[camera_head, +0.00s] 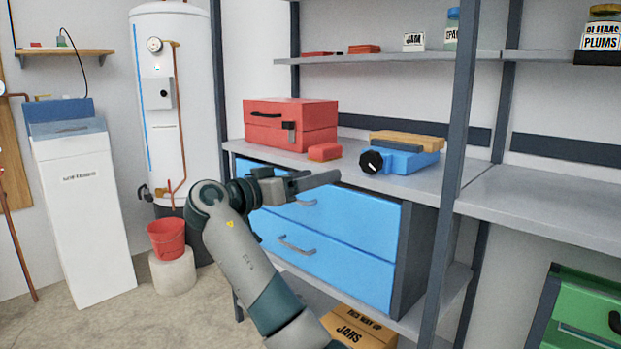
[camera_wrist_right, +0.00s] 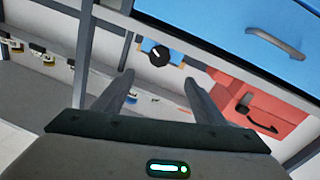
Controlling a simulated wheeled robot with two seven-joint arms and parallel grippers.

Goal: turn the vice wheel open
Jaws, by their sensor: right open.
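The vice (camera_head: 405,160) has a blue body with tan and dark grey bars on top and sits on the grey workbench (camera_head: 450,178). Its round black wheel (camera_head: 371,162), with a pale mark, faces front left. In the right wrist view the wheel (camera_wrist_right: 160,56) shows on the blue vice (camera_wrist_right: 148,44), beyond the fingertips. My right gripper (camera_head: 334,177) is in front of the bench edge, left of and a little lower than the wheel, apart from it. In the right wrist view the right gripper (camera_wrist_right: 158,80) is open and empty. My left gripper is not in view.
A red toolbox (camera_head: 290,123) and a small red block (camera_head: 324,152) sit left of the vice. A dark upright post (camera_head: 463,95) stands right of it. Blue drawers (camera_head: 330,235) are below the bench top. The space before the wheel looks clear.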

